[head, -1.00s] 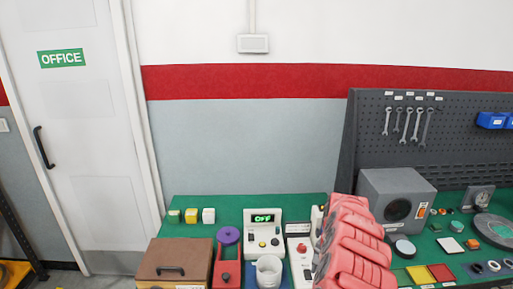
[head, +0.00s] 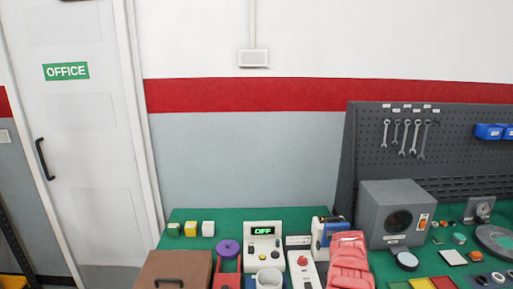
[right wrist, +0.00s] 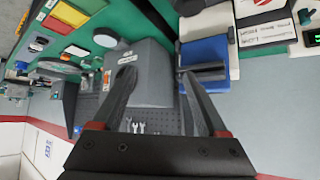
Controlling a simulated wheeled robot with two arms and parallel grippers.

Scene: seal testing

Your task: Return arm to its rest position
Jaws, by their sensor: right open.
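My right gripper (right wrist: 157,76) shows in the right wrist view with its two dark fingers apart and nothing between them. The grey box (right wrist: 150,68) and a blue and white device (right wrist: 208,55) lie beyond its fingertips, and I see no contact with either. In the head view a red ridged shape (head: 348,262) rises at the bottom, right of centre, covering part of the bench; I cannot tell what it is. No gripper fingers show in the head view, and my left gripper is in neither view.
On the green bench (head: 222,216) stand a display unit reading OFF (head: 264,243), a brown box (head: 172,268), a purple disc (head: 228,248) and small blocks (head: 191,228). The blue and white device (head: 322,232) and grey box (head: 397,215) stand right. A pegboard (head: 460,160) stands behind.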

